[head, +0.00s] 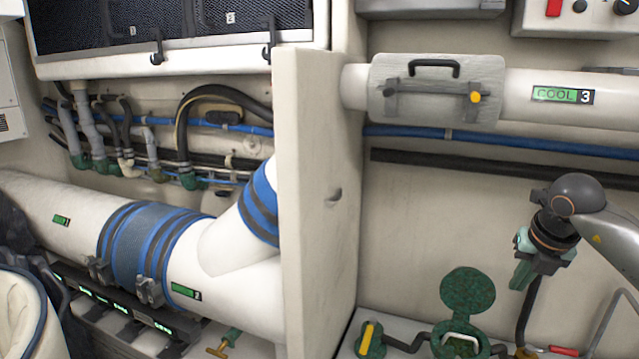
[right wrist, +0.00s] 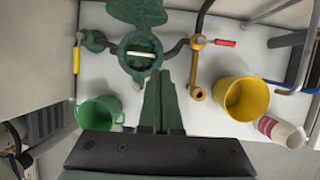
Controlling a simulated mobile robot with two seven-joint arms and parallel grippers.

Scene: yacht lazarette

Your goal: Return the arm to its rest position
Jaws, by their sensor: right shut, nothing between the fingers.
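My right gripper (head: 519,280) hangs at the right of the head view, fingers pointing down, with its arm (head: 602,232) coming in from the right edge. Its greenish fingers are together and hold nothing; they also show in the right wrist view (right wrist: 160,78). It is in the air, above and to the right of a green round fitting (head: 461,343) whose lid (head: 467,290) stands open. In the right wrist view a pale bar lies across the mouth of this fitting (right wrist: 140,53). My left gripper is not in view.
A yellow-handled valve (head: 368,338) and a red handle (head: 564,351) flank the fitting. A pale partition (head: 315,200) stands left.

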